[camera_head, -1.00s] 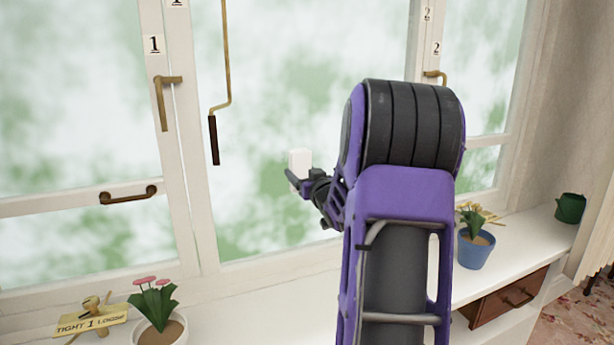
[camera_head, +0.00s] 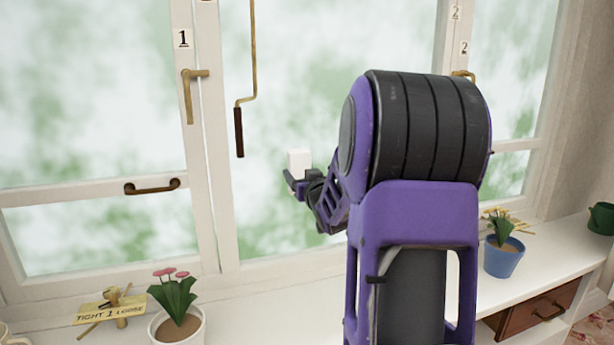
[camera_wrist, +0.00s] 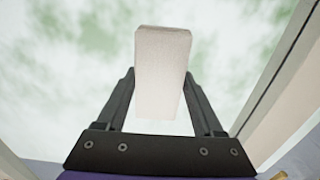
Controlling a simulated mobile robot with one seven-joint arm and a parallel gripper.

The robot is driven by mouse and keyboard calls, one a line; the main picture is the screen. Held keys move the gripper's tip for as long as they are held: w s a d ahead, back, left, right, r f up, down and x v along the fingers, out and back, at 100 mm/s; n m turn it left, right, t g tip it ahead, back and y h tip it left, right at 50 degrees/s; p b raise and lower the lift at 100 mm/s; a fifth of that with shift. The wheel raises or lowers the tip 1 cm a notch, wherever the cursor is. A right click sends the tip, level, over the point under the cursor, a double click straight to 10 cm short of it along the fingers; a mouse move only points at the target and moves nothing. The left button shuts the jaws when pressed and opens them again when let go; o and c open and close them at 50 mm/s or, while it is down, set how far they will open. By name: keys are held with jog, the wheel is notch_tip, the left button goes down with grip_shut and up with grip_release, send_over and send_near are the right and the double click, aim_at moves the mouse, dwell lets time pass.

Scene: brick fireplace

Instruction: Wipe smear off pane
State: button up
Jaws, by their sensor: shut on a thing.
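My gripper (camera_head: 298,184) is shut on a small white block (camera_head: 299,162) in front of the middle window pane (camera_head: 310,100). In the wrist view the white block (camera_wrist: 160,70) stands between the two dark fingers, with the cloudy pane (camera_wrist: 70,50) beyond it. I cannot tell whether the block touches the glass. The pane is covered with whitish, patchy haze over green; I cannot pick out one separate smear. My arm hides the pane's right part.
A crank handle (camera_head: 239,130) hangs in front of the pane, left of my gripper. A brass latch (camera_head: 190,95) is on the left frame. On the sill stand a pink-flowered pot (camera_head: 177,315), a wooden sign (camera_head: 112,307), a blue pot (camera_head: 503,257) and a green pot (camera_head: 602,218).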

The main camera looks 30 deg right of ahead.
aim_at(313, 161)
jog(key=shift+r+p, duration=0.5)
jog(key=shift+r, duration=0.45)
jog(key=shift+s+d+r+p, duration=0.1)
jog(key=shift+s+d+p, duration=0.15)
jog(key=shift+d, duration=0.8)
jog(key=shift+s+d+p, duration=0.25)
jog(key=shift+d, duration=0.8)
jog(key=s+d+p, duration=0.3)
jog(key=d+p, duration=0.1)
jog(key=d, duration=0.8)
jog(key=shift+s+d, duration=0.2)
jog(key=shift+d, duration=0.1)
jog(key=v, duration=0.6)
jog(key=shift+v, duration=1.5)
